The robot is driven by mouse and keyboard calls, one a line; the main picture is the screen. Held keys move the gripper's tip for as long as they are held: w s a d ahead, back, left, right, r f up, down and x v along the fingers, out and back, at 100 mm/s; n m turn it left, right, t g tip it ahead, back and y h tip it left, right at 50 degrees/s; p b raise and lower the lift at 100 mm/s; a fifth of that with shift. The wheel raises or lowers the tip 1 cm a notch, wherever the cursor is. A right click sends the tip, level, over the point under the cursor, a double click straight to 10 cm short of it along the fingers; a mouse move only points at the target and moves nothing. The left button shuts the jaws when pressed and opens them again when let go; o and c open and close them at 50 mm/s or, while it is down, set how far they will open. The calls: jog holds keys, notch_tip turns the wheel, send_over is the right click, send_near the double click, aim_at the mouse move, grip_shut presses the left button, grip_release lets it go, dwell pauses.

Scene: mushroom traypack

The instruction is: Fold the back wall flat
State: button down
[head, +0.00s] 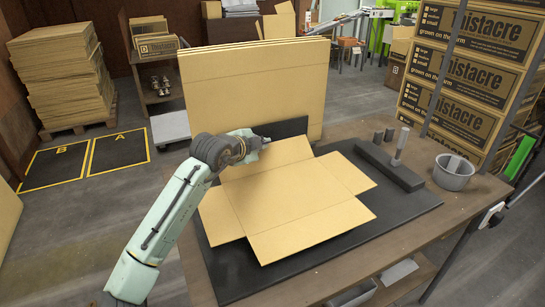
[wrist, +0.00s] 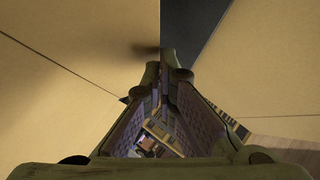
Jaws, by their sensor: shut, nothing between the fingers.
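A tan cardboard tray blank (head: 295,190) lies on a black mat (head: 235,272) on the workbench, with its panels spread outward and crease lines between them. Its back wall (head: 285,150) is the panel at the far side, and looks nearly flat; its exact tilt is hard to tell. My gripper (head: 264,141) is shut and empty at the back wall's far left part. In the wrist view my shut gripper (wrist: 165,68) is over tan cardboard (wrist: 70,55), with a dark strip beside it. Whether the fingertips touch the card cannot be told.
Several upright cardboard sheets (head: 250,85) stand close behind the blank. A dark bar (head: 376,163) with an upright handle (head: 401,142) lies to the right, near small dark cylinders (head: 378,136) and a metal pot (head: 453,174). The bench's front right (head: 455,215) is clear.

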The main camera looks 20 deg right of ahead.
jog(key=shift+w+f, duration=0.65)
jog(key=shift+w, duration=0.05)
jog(key=shift+w+f+n+g, duration=0.3)
jog(key=shift+w+f+g, duration=0.1)
jog(key=shift+g, duration=0.2)
jog(key=shift+w+f, duration=0.15)
jog(key=shift+f, duration=0.1)
jog(key=shift+w+f, duration=0.1)
jog(key=shift+b, duration=0.3)
